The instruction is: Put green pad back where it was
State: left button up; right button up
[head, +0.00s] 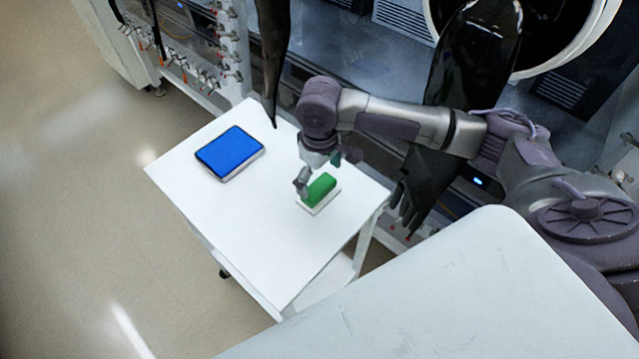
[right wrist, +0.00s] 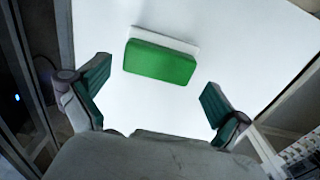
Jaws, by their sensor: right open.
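The green pad (head: 319,189) is a green block with a white base layer, lying on the white table (head: 262,241) toward its right side. My right gripper (head: 318,172) is over the pad in the head view. In the right wrist view the green pad (right wrist: 161,62) lies ahead of the fingers, with a white strip along its far edge. The fingers of my right gripper (right wrist: 152,95) are wide apart, with the pad beyond their tips and nothing between them. My left gripper does not show in either view.
A blue-topped flat box (head: 230,152) lies on the table's far left part. Black glovebox gloves (head: 427,185) hang beside the table's right edge. A pale surface (head: 470,290) fills the lower right. The table's near part is clear.

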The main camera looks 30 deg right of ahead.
aim_at(319, 188)
notch_tip(319, 188, up, 9)
jog(key=shift+f+b, duration=0.2)
jog(key=shift+b, duration=0.2)
jog(key=shift+s+a+f, duration=0.1)
jog(key=s+a+f+t+y, duration=0.1)
jog(key=s+a+f, duration=0.2)
jog(key=s+a+f+n+y, duration=0.1)
jog(key=s+a+f, duration=0.2)
jog(key=a+f, duration=0.1)
jog(key=s+a+f+t+y, duration=0.1)
jog(key=s+a+f, duration=0.2)
jog(key=a, duration=0.1)
jog(key=shift+f+t, duration=0.15)
jog(key=shift+t, duration=0.15)
jog(key=s+d+f+m+h, duration=0.3)
jog(key=s+d+f, duration=0.2)
jog(key=s+d, duration=0.5)
notch_tip(319, 188, down, 25)
jog(key=s+a, duration=0.1)
jog(key=s, duration=0.1)
jog(key=s+d+f+g, duration=0.1)
jog(key=s+d+f, duration=0.2)
jog(key=s+f, duration=1.3)
jog(key=shift+s+n+g, duration=0.3)
jog(key=shift+s, duration=0.05)
